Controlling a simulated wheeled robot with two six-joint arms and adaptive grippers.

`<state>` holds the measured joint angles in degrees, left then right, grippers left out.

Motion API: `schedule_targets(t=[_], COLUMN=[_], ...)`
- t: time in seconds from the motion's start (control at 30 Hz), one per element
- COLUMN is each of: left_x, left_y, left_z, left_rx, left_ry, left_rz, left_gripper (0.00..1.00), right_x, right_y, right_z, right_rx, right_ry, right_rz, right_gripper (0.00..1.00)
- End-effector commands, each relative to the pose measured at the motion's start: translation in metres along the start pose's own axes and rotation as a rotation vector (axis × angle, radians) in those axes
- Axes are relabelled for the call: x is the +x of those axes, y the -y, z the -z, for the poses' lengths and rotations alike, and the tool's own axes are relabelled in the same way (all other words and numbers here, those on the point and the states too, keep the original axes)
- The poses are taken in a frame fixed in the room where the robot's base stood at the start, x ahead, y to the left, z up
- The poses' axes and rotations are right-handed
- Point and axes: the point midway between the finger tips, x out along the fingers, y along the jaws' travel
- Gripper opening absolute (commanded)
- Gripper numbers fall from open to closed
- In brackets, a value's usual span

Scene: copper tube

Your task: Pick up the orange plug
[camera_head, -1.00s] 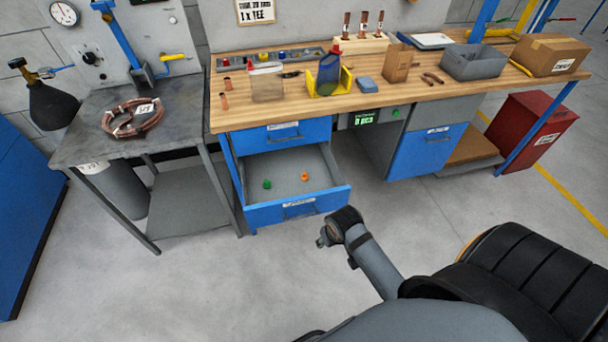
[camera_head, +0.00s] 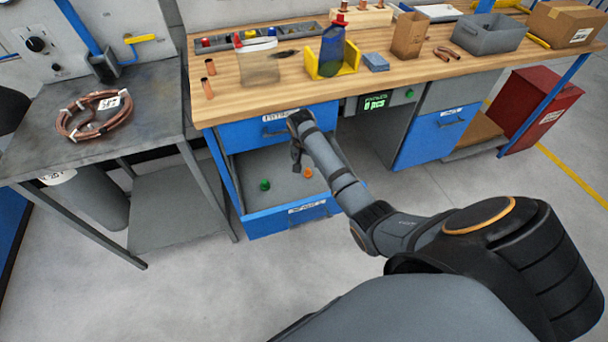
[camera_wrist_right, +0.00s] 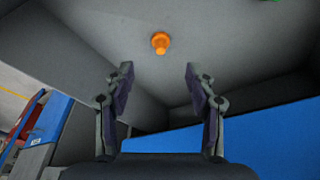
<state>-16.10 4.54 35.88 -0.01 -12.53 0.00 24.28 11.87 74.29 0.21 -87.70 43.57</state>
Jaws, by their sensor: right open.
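The orange plug (camera_head: 307,173) lies on the floor of the open grey drawer with a blue front (camera_head: 290,217), under the workbench. In the right wrist view the plug (camera_wrist_right: 161,42) shows beyond the fingertips, near the middle, with nothing touching it. My right gripper (camera_head: 297,160) is above the drawer, a little left of the plug in the head view. Its two fingers stand wide apart with nothing between them, as the right wrist view (camera_wrist_right: 157,82) shows. My left gripper is not in view.
A green plug (camera_head: 265,185) lies in the same drawer, left of the orange one. A closed blue drawer (camera_head: 280,128) and the wooden benchtop (camera_head: 300,95) are just above. A grey metal table (camera_head: 150,135) stands at left.

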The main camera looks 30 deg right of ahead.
Motion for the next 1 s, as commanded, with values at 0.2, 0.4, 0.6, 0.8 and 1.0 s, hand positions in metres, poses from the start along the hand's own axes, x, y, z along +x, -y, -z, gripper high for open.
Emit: schedule_targets(t=[0.2,0.4,0.6,0.8,1.0], left_x=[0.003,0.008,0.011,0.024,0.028], left_y=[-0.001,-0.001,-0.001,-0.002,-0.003], left_z=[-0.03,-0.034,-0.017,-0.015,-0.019], left_rx=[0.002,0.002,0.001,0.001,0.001], left_ry=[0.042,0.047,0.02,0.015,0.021], left_rz=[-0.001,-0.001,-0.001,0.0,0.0], left_gripper=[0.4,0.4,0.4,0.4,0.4], right_x=[0.022,0.049,0.056,0.09,0.103], right_y=[0.0,0.001,0.001,0.003,0.003], right_z=[0.0,0.001,0.002,0.007,0.008], right_rx=[-0.001,-0.002,-0.002,-0.002,-0.003], right_ry=[0.002,0.0,-0.001,0.001,-0.001], right_rz=[-0.002,0.0,0.001,0.0,0.001], right_gripper=[0.56,0.56,0.56,0.56,0.56])
